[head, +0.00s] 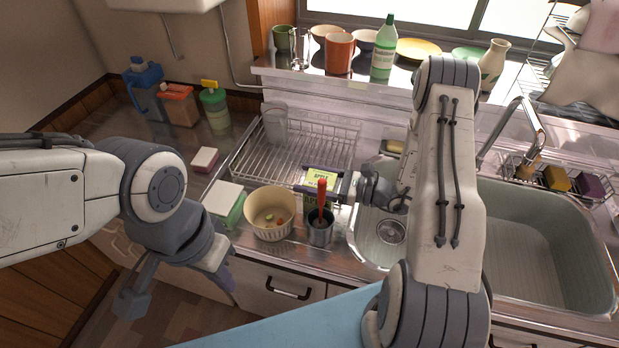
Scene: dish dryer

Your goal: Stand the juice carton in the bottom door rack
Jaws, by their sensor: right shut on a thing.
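The juice carton (322,178) has a yellow-green face with dark lettering that reads like "APPLE". It is at the front edge of the wire dish rack, behind a dark cup. My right gripper (321,184) reaches in from the right and is shut on the carton, one finger on its far side and one on its near side. The carton's lower part is hidden. My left gripper (180,288) hangs low at the left, in front of the counter, with its fingers apart and nothing between them. No door rack shows in this view.
A wire dish rack (257,157) holds a glass. A cream bowl (258,236), a dark cup (320,234) with a red-handled tool and a green-and-white box (222,197) stand along the counter's front. The sink (540,250) is right. A light blue surface (290,322) lies at the bottom.

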